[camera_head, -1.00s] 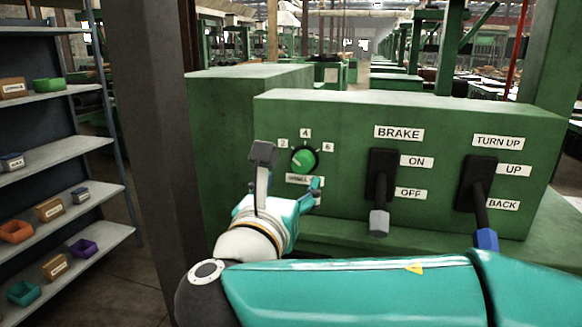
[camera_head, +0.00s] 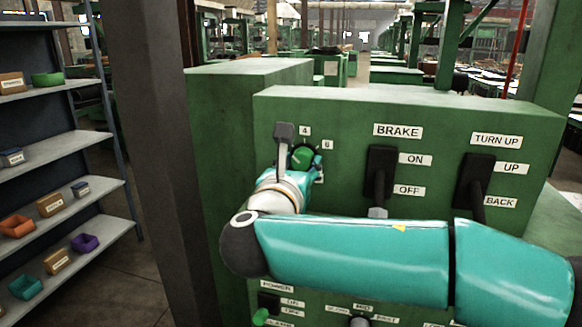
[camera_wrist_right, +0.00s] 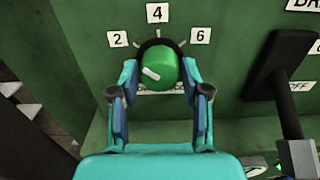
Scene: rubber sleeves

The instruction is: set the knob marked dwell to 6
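The green dwell knob (camera_head: 304,157) sits on the green panel, with labels 2, 4 and 6 around it in the right wrist view (camera_wrist_right: 160,62). Its white mark lies on its left part, nowhere near the 6 (camera_wrist_right: 200,36). The name plate under it is mostly hidden by my gripper and the knob. My right gripper (camera_head: 298,149) is in front of the knob. In the right wrist view its fingers (camera_wrist_right: 160,78) are spread, one on each side of the knob, with a gap visible at the right finger. My left gripper is out of view.
The brake lever (camera_head: 381,172) and the turn up lever (camera_head: 474,180) stand right of the knob; my right arm passes in front of their lower ends. More controls, including a power switch (camera_head: 269,302), are lower down. Shelves (camera_head: 75,150) with small bins stand at left.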

